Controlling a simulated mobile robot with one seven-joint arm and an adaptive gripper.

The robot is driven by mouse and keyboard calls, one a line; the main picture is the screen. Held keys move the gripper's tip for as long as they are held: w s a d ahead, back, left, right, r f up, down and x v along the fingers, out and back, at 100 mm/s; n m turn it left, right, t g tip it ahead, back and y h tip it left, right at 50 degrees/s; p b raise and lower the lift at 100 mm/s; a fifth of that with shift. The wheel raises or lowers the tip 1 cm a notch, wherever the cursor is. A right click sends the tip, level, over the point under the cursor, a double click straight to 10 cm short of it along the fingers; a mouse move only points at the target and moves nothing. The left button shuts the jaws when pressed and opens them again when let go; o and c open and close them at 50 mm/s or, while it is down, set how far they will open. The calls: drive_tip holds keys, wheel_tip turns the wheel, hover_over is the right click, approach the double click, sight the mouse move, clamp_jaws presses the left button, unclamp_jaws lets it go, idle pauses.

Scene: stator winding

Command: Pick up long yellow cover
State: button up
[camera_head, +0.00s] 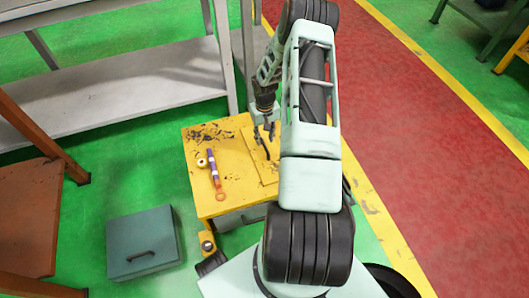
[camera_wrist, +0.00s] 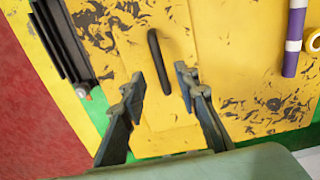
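The long yellow cover (camera_head: 262,170) is a scuffed flat panel set in the top of a yellow bench (camera_head: 205,190). In the wrist view the cover (camera_wrist: 165,118) carries a slim black bar handle (camera_wrist: 158,60) running along it. My gripper (camera_head: 264,125) is above the cover, partly beside my own arm in the head view. In the wrist view my gripper (camera_wrist: 160,88) is open and empty. Its two fingertips lie on either side of the handle's near end, and the handle appears apart from both. I cannot tell the exact height above the cover.
A grey box (camera_head: 143,242), metal shelf (camera_head: 120,90) and brown table (camera_head: 25,195) stand left.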

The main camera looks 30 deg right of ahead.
sight(264, 144)
wheel_tip(264, 144, down, 6)
drive_tip(key=shift+r+b, duration=0.25)
drive_tip(key=shift+b, duration=0.8)
clamp_jaws()
drive_tip(key=shift+r, duration=0.1)
